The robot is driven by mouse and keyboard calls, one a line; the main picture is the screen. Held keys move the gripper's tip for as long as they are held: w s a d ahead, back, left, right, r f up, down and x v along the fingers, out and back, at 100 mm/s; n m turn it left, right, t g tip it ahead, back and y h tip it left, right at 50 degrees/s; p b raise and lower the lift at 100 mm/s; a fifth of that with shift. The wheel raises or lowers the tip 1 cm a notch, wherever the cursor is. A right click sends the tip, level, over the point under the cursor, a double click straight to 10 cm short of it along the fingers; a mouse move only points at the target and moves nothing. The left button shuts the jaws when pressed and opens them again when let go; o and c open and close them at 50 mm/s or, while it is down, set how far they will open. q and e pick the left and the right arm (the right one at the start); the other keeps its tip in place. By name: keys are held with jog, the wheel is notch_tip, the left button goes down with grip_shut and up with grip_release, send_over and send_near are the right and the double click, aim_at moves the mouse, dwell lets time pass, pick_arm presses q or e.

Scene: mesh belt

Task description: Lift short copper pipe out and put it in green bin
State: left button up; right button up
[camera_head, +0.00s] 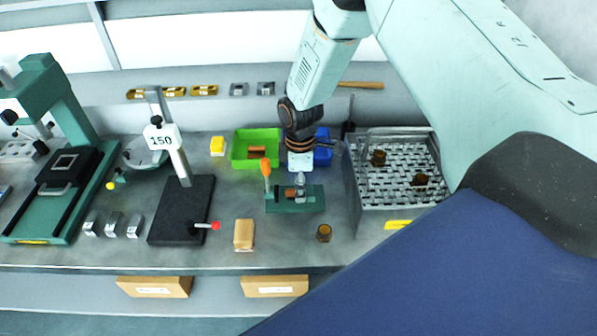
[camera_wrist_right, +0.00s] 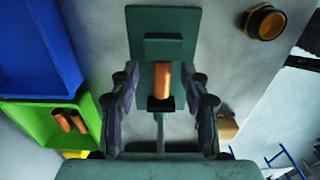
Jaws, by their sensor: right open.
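The short copper pipe (camera_wrist_right: 162,80) sits in a small green fixture (camera_head: 310,204) with an orange-topped handle. In the head view only a small part of the pipe (camera_head: 290,194) shows. My right gripper (camera_head: 300,182) points down over the fixture. In the wrist view its open fingers stand on either side of the pipe, with gaps between. The green bin (camera_head: 238,160) is behind and left of the fixture. Two copper pipes (camera_wrist_right: 70,121) lie in it in the wrist view. My left gripper is not in view.
A blue bin (camera_head: 324,152) stands right of the green bin, partly behind my gripper. A mesh tray (camera_head: 398,188) with brown rings stands at the right. A loose brown ring (camera_head: 324,233) and a tan block (camera_head: 244,235) lie in front. A gauge stand (camera_head: 181,208) is at left.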

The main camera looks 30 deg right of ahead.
jog(key=shift+a+f, duration=0.1)
jog(key=shift+f, duration=0.2)
jog(key=shift+s+a+r, duration=0.1)
jog(key=shift+a, duration=0.25)
jog(key=shift+d+f, duration=0.2)
jog(key=shift+d, duration=0.15)
jog(key=c, duration=0.5)
jog(key=shift+a+r, duration=0.1)
jog(key=shift+a, duration=0.05)
jog(key=shift+c, duration=1.3)
grip_shut()
jog(key=shift+o, duration=1.1)
grip_release()
jog(key=o, duration=0.5)
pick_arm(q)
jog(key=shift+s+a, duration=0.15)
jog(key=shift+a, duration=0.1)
pick_arm(e)
jog(key=shift+o, duration=0.2)
